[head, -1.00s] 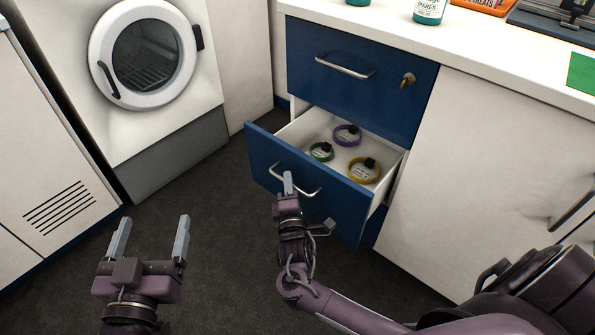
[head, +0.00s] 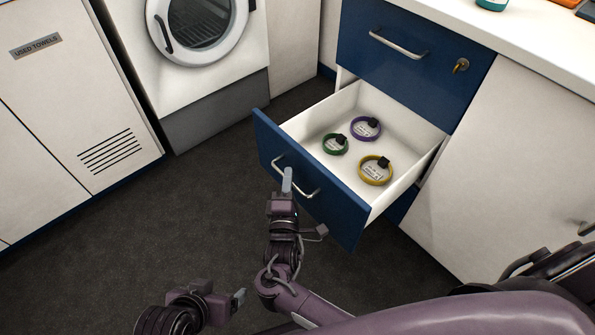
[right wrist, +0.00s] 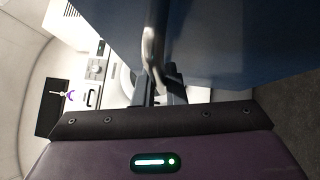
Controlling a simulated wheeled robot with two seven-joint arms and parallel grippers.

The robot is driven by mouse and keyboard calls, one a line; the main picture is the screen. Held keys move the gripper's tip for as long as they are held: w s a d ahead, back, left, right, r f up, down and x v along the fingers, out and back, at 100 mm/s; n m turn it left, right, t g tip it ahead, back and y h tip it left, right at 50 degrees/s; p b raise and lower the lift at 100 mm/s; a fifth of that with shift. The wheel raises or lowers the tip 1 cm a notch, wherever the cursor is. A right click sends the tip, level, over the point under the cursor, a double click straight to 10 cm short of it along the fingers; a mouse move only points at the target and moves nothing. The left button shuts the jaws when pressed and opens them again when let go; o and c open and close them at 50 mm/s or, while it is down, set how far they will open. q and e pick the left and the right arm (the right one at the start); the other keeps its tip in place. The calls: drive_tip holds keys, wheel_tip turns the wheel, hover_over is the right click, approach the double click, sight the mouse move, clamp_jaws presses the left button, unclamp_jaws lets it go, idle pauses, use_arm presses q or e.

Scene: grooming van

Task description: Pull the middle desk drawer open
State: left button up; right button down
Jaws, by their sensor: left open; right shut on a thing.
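The blue-fronted desk drawer (head: 340,218) stands well open below a closed blue drawer (head: 420,60) in the head view. Its silver bar handle (head: 308,188) runs across the front. My right gripper (head: 287,182) is shut on this handle; the right wrist view also shows the handle (right wrist: 152,45) between the fingers (right wrist: 158,88), close against the blue front. Inside the drawer lie a purple collar (head: 366,129), a green collar (head: 335,144) and a yellow collar (head: 375,170), each with a tag. My left gripper (head: 225,302) is open and empty, low over the floor.
The upper drawer has a handle and a key in its lock (head: 460,66). A white cabinet front (head: 480,170) stands to the right. A washer-like machine (head: 200,80) and a "USED TOWELS" cabinet (head: 60,110) stand at left. Dark floor (head: 190,200) before the drawer is clear.

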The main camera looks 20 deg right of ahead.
use_arm(q)
drive_tip(key=shift+a, duration=0.1)
use_arm(e)
drive_tip(key=shift+s+a, duration=0.2)
drive_tip(key=shift+a, duration=0.2)
drive_tip(key=c, duration=1.5)
unclamp_jaws()
use_arm(q)
drive_tip(key=shift+s+a+g+y+p, duration=0.2)
drive_tip(key=shift+a+g+y+p, duration=0.15)
drive_tip(key=shift+a+p, duration=0.25)
use_arm(e)
drive_tip(key=v, duration=0.8)
use_arm(q)
drive_tip(key=shift+w, duration=0.1)
use_arm(e)
drive_tip(key=shift+w+d, duration=0.1)
